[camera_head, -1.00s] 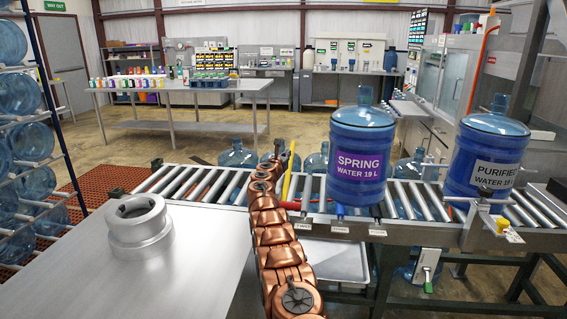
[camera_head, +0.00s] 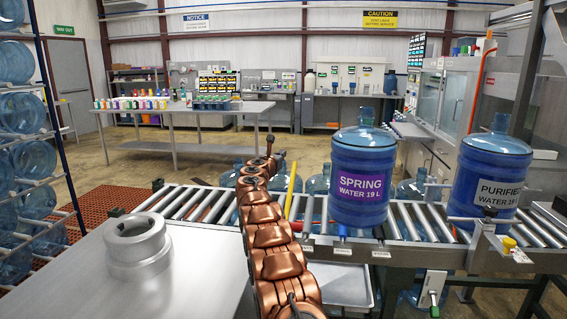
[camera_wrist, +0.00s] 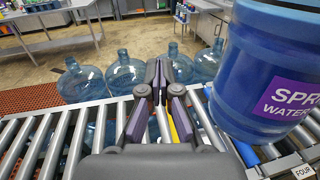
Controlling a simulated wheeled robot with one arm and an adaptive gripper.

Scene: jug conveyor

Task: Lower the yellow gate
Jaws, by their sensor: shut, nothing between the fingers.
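The yellow gate (camera_head: 292,187) shows as a slim yellow bar standing up steeply at the roller conveyor, just right of my arm and left of the SPRING WATER jug (camera_head: 362,175). In the wrist view a short piece of the yellow gate (camera_wrist: 173,132) shows behind my right finger; the rest is hidden. My gripper (camera_head: 277,157) is above the conveyor, to the upper left of the gate in the head view. In the wrist view my gripper (camera_wrist: 160,80) is shut and empty. I cannot tell whether it touches the gate.
Roller conveyor (camera_head: 205,203) crosses the scene. PURIFIED WATER jug (camera_head: 490,182) stands at its right. Several clear jugs (camera_wrist: 125,72) stand beyond it. A red bar (camera_head: 290,205) and blue bar (camera_head: 342,229) are near the gate. A steel table (camera_head: 80,285) with a round metal fixture (camera_head: 137,243) is nearer.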

